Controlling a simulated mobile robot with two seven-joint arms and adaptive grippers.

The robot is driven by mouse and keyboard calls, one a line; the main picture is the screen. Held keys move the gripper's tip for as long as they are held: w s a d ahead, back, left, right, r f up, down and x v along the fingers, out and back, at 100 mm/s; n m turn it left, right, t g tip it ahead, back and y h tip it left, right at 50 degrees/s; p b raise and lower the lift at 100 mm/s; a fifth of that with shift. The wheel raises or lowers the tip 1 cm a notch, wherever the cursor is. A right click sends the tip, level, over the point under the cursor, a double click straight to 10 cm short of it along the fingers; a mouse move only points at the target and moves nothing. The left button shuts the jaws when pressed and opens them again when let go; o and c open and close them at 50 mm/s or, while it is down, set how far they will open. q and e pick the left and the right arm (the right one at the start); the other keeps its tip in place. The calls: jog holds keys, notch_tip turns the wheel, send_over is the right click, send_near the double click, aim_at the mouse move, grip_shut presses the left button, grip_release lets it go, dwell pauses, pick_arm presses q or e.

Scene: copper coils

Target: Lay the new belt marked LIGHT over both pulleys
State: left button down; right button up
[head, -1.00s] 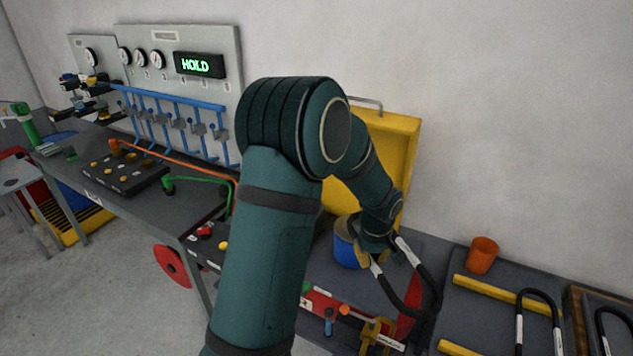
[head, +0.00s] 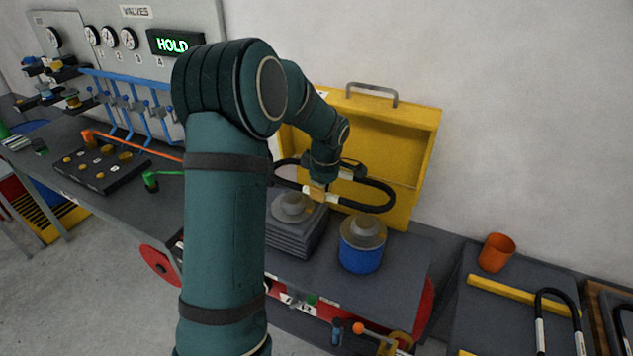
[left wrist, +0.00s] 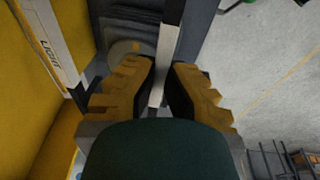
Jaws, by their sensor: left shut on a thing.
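My left gripper (head: 318,190) is shut on the black belt (head: 380,208) and holds it level above the two pulleys, in front of the open yellow cover. In the left wrist view the fingers (left wrist: 160,88) pinch a white-banded stretch of the belt, and a white tag (left wrist: 50,48) reading LIGHT shows at the left. One grey pulley (head: 291,207) sits on a ribbed grey motor block. The other pulley (head: 363,232) sits on a blue cylinder (head: 361,258). The belt appears apart from both pulleys. My right gripper is not in view.
The yellow cover (head: 412,150) stands open behind the pulleys. At right, an orange cup (head: 496,253), a yellow bar (head: 510,294) and other black belts (head: 578,310) lie on the bench. A valve panel with a HOLD display (head: 173,43) is at left.

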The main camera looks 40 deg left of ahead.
pick_arm(q)
jog(key=shift+a, duration=0.1)
jog(key=shift+f, duration=1.3)
jog(key=shift+f+b, duration=1.05)
jog(key=shift+f, duration=0.35)
notch_tip(320, 180, down, 7)
jog(key=b, duration=0.9)
jog(key=shift+t, duration=0.3)
jog(key=shift+r, duration=0.1)
